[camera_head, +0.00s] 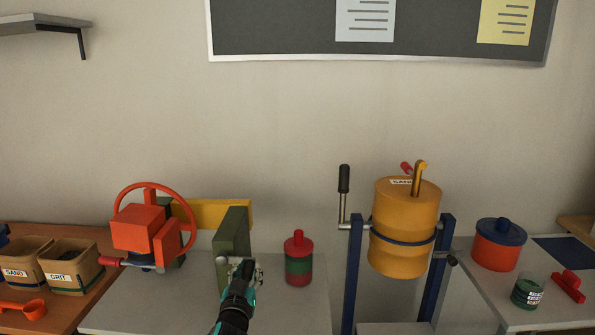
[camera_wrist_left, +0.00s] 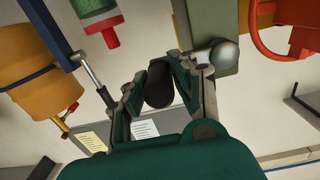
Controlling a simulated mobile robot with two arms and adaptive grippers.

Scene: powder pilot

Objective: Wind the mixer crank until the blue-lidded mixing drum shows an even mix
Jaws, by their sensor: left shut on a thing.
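A yellow drum (camera_head: 405,225) with a dark blue band hangs between blue posts (camera_head: 445,260). A crank with a black grip (camera_head: 343,178) stands upright at its left post. The only blue lid (camera_head: 501,231) I see is on a squat orange drum (camera_head: 498,253) at the right. My left gripper (camera_head: 243,266) is in front of a green block (camera_head: 232,236), left of the yellow drum and apart from that crank. In the left wrist view my left gripper (camera_wrist_left: 158,84) is shut on a dark grip (camera_wrist_left: 158,92) beside the green block. My right gripper is not in view.
An orange machine with a handwheel (camera_head: 140,228) stands left of the green block. A red-and-green bottle (camera_head: 298,262) stands to its right. Sand and grit bins (camera_head: 72,273) are at the far left.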

